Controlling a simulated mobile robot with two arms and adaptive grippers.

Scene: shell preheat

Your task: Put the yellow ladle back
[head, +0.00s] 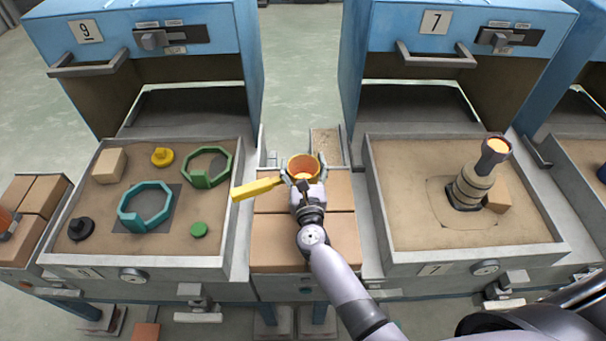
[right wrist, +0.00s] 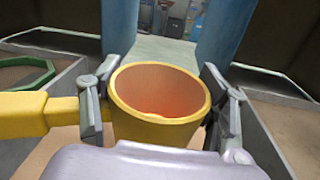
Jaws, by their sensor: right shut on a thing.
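The yellow ladle (head: 256,188) is over the brick-topped strip between the two sand trays. Its round cup has a reddish-orange inside, and its handle points left in the head view. My right gripper (head: 304,177) is shut on the ladle's cup, with one finger on each side. In the right wrist view the ladle (right wrist: 156,128) is upright with its mouth facing up, between the fingers of my right gripper (right wrist: 163,105). I cannot tell whether the ladle touches the bricks below. My left gripper is not in view.
The left sand tray (head: 240,245) holds green and teal rings, small knobs and a tan block. The right sand tray (head: 382,245) holds a banded stack with a glowing top. Blue cabinets 9 (head: 185,14) and 7 (head: 470,18) stand behind. A narrow compartment (head: 326,143) lies behind the bricks (head: 275,230).

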